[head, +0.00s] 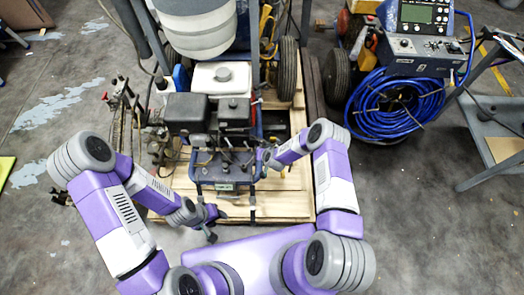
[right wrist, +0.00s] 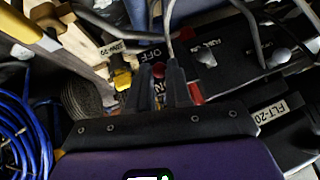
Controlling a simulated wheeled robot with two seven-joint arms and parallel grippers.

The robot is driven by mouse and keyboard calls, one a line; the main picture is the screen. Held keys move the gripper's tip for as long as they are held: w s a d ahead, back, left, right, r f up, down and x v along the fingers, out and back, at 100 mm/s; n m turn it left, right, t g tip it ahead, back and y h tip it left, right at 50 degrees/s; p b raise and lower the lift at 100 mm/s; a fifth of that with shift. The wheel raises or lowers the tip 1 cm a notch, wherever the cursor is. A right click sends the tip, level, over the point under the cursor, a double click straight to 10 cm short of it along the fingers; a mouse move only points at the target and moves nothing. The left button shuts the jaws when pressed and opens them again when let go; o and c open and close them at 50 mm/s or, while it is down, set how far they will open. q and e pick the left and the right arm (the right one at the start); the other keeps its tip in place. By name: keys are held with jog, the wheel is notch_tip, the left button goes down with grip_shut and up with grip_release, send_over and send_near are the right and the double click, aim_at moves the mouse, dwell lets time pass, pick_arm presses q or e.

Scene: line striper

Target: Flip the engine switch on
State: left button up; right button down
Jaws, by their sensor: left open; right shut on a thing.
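The line striper's engine, with a white tank (head: 220,78) and black housings (head: 186,112), stands at the centre of the head view. In the right wrist view, a red-tipped engine switch (right wrist: 158,71) sits between the fingers of my right gripper (right wrist: 162,88). An OFF label (right wrist: 150,55) shows just beyond it, and an ON marking lies partly hidden between the fingers. The fingers are close together on the switch. In the head view my right gripper (head: 266,160) is at the engine's right side, its tips hard to make out. My left gripper (head: 208,222) is open and empty, before the engine's front panel.
The machine stands on a wooden pallet (head: 290,205). Metal levers and cables (right wrist: 174,30) rise close beside my right fingers. A coiled blue hose (head: 395,105) and a control box (head: 425,50) are at the right. A metal cart (head: 495,125) stands far right. Open floor lies left.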

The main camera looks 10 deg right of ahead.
jog(key=shift+s+f, duration=0.1)
jog(key=c, duration=1.1)
grip_release()
jog(key=shift+o, duration=0.2)
jog(key=p+v, duration=0.2)
jog(key=v, duration=0.5)
jog(key=shift+s+r+p, duration=0.15)
jog(key=shift+r+p, duration=0.15)
